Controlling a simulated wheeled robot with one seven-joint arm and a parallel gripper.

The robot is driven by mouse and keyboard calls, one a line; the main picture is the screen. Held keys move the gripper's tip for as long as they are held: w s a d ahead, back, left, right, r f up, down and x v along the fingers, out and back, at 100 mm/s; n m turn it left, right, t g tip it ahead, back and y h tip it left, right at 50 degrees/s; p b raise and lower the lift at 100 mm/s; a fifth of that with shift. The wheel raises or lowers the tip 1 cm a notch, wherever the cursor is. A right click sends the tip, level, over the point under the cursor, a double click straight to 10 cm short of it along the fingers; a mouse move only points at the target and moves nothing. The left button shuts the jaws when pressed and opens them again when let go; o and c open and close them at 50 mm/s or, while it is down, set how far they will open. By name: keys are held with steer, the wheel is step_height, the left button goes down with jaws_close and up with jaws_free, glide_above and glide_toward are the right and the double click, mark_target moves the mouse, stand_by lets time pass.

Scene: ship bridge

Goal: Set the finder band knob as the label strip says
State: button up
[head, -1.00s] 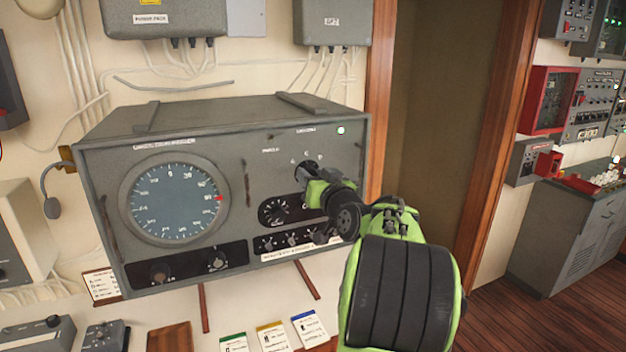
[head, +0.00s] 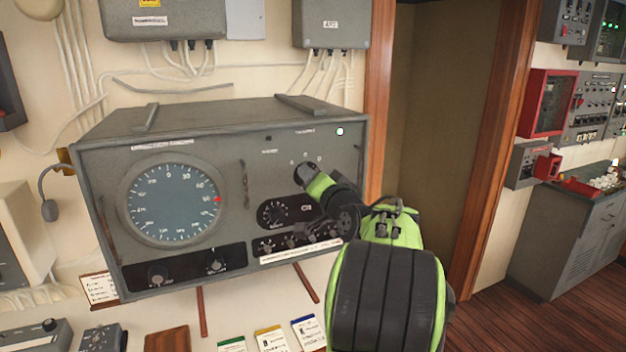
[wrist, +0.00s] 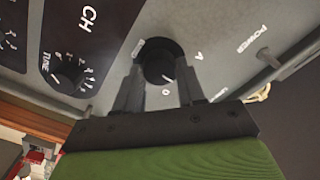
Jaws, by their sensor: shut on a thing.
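The finder is the big grey console (head: 205,120) with a round dial. The black knob with letters around it, which I take as the band knob, is at its upper right in the head view (head: 303,172) and the wrist view (wrist: 160,58). My gripper (head: 314,182) is shut on this knob; its two fingers (wrist: 159,88) lie on either side in the wrist view. A white line on the knob's face seems to point near one letter; I cannot read it surely. A white label strip (head: 300,252) runs below the small knobs; its text is too small to read.
A channel dial (head: 273,213) and several small knobs lie close below and left of my gripper; the tune knob (wrist: 68,72) is near in the wrist view. A small toggle (wrist: 268,57) stands to the right. Cards (head: 270,338) lie below the console.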

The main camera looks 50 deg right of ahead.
stand_by(0.4)
steer(key=o, duration=1)
steer(key=shift+o, duration=0.2)
steer(key=b+v, duration=0.4)
steer(key=v, duration=1.1)
steer(key=shift+s+a+b, duration=0.2)
steer(key=shift+s+b, duration=0.15)
steer(key=shift+f, duration=0.1)
